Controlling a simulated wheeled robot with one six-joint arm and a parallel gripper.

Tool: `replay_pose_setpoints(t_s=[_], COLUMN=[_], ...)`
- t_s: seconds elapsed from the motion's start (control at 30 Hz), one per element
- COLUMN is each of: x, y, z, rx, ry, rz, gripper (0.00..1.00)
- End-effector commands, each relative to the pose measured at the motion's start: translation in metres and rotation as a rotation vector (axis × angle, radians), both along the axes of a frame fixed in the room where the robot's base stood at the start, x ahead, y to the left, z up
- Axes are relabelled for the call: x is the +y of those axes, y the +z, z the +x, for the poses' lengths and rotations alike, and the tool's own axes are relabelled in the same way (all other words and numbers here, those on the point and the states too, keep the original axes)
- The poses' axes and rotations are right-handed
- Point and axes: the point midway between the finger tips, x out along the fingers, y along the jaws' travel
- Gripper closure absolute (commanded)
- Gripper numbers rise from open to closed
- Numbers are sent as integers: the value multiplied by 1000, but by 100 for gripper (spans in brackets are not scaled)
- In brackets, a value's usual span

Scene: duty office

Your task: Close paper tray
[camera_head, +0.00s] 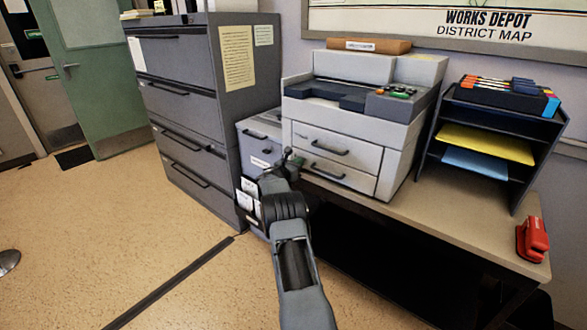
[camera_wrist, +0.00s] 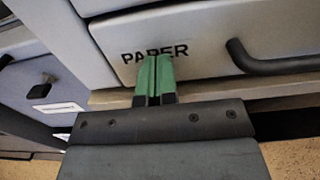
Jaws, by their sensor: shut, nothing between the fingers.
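The paper tray (camera_head: 357,179) is the lower drawer of the grey printer (camera_head: 350,105) on the table. In the wrist view its pale front (camera_wrist: 210,40) bears the word PAPER and a dark bar handle at the right. The front looks about flush with the printer body; a small gap cannot be ruled out. My gripper (camera_head: 298,161) is at the left end of the tray front. In the wrist view its green fingers (camera_wrist: 155,76) are together and empty, over the lower edge of the label, left of the handle. Contact with the front cannot be told.
The table (camera_head: 420,205) carries the printer, a black shelf rack (camera_head: 498,135) and a red stapler (camera_head: 533,240). A tall grey filing cabinet (camera_head: 180,85) and a lower grey cabinet (camera_head: 258,140) stand left of the table. The floor at the left is open.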

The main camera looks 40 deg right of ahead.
Motion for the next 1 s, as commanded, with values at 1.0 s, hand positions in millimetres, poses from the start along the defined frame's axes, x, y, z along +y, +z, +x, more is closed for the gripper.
replay_pose_setpoints(t_s=[1.0], x=[62], y=[4], z=[-13], rx=[1], ry=[-3], rz=[-2], gripper=[100])
